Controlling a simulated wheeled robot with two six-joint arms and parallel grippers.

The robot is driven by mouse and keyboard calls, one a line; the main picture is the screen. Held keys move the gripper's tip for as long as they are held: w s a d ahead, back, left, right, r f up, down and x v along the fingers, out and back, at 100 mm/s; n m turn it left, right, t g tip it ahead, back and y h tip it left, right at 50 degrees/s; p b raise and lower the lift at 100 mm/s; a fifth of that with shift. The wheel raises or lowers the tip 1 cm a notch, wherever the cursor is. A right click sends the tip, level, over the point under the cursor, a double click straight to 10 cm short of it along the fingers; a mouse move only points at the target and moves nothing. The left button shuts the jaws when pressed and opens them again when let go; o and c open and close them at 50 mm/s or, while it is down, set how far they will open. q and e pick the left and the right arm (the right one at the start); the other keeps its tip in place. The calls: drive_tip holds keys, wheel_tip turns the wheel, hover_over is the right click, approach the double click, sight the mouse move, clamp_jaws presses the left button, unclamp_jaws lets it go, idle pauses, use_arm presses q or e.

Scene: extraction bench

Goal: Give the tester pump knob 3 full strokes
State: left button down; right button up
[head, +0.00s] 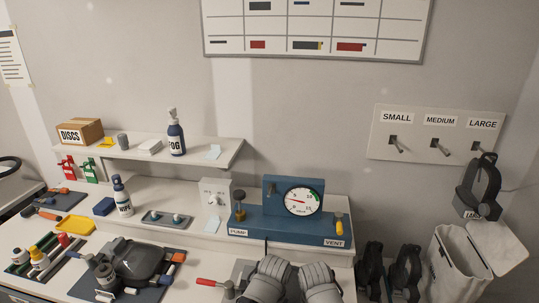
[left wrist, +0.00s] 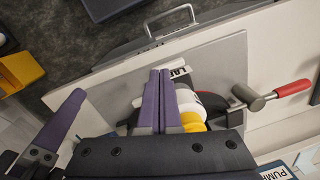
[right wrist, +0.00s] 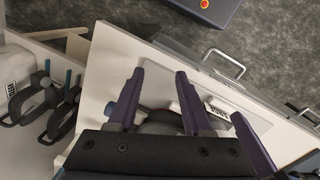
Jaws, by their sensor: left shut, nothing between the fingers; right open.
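The tester (head: 290,227) is a blue unit at the back of the bench in the head view. Its pump knob (head: 239,195) is dark and stands upright on a brass-coloured base at the left end, above the PUMP label. The gauge (head: 304,201) has a red needle, and a yellow vent part (head: 339,228) is at the right. My left gripper (left wrist: 158,72) is shut and empty, over a mask-like thing with a yellow part; the blue PUMP corner shows at lower right there. My right gripper (right wrist: 160,72) is open and empty over a dark rounded thing. Neither gripper touches the knob.
A clamp with a red handle (head: 207,282) stands on the grey mat in front of the tester. A small white box (head: 214,193) is left of the pump. Black masks (head: 405,272) and a pale bag (head: 460,262) are at the right. A shelf (head: 225,152) is behind, left.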

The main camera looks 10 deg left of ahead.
use_arm(q)
drive_tip(key=w+a+r+n+t+h+p, duration=0.1)
drive_tip(key=w+a+r+t+h+p, duration=0.2)
drive_tip(key=w+r, duration=0.5)
drive_tip(key=w+a+r+t+h+p, duration=0.1)
drive_tip(key=w+a+r+t+p, duration=0.2)
drive_tip(key=w+r+t, duration=0.45)
drive_tip(key=w+a+r+n+t+y+p, duration=0.1)
drive_tip(key=w+a+r+n+t+y, duration=0.1)
drive_tip(key=w+a+r+t, duration=0.3)
drive_tip(key=w+a+r, duration=0.3)
drive_tip(key=a+r, duration=0.1)
drive_tip(key=shift+a+r, duration=0.25)
drive_tip(key=shift+r, duration=0.1)
use_arm(e)
wheel_tip(320, 180, up, 8)
drive_tip(key=shift+r, duration=0.25)
use_arm(q)
drive_tip(key=shift+w, duration=0.15)
drive_tip(key=b, duration=0.2)
hover_over(237, 196)
wheel_tip(237, 196, down, 3)
drive_tip(key=shift+r, duration=0.15)
wheel_tip(237, 196, down, 3)
drive_tip(key=b, duration=0.3)
drive_tip(key=shift+r, duration=0.15)
drive_tip(key=shift+f+b, duration=0.6)
use_arm(e)
wheel_tip(237, 196, down, 6)
drive_tip(key=shift+f, duration=0.25)
